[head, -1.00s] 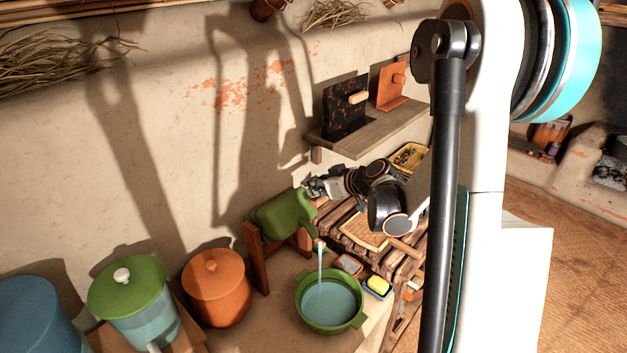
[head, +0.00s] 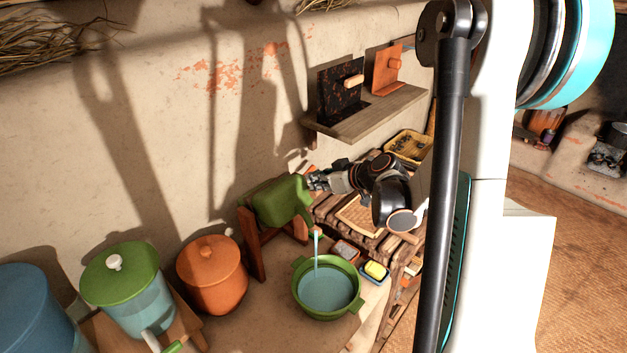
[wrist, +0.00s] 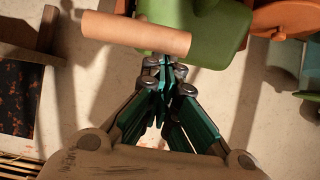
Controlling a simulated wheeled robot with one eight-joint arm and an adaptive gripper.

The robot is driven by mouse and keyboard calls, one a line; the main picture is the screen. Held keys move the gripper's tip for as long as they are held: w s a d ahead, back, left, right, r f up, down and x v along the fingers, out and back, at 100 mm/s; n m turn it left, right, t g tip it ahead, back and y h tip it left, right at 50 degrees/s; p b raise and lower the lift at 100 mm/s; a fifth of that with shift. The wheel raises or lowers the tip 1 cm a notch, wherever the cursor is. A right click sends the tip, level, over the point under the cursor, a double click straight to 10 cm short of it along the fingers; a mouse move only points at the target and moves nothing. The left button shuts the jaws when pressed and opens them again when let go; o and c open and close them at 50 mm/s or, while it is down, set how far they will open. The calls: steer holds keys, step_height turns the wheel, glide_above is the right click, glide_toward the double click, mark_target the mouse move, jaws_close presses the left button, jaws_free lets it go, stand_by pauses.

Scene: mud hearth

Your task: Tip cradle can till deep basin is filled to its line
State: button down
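The green cradle can (head: 277,203) is tipped in its brown wooden cradle (head: 256,262), spout down to the right. A thin stream of water (head: 316,255) falls from it into the green deep basin (head: 300,303). Pale blue water covers the basin's floor; I cannot make out its fill line.
An orange lidded pot (head: 212,275), a green-lidded dispenser (head: 125,285) and a blue jar (head: 35,305) stand left of the basin. A yellow sponge (head: 376,270) in a dish is close at its right. A shelf (head: 370,115) juts from the wall above my arm.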

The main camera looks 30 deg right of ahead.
steer(key=shift+r, duration=0.1)
step_height(320, 180, up, 3)
steer(key=w+a+p, duration=0.1)
steer(key=w+p, duration=0.1)
steer(key=w, duration=0.1)
steer(key=f+v, duration=0.1)
steer(key=v, duration=0.9)
steer(key=shift+s+f, duration=0.15)
steer(key=shift+s, duration=0.3)
steer(key=shift+d, duration=0.2)
stand_by(1.6)
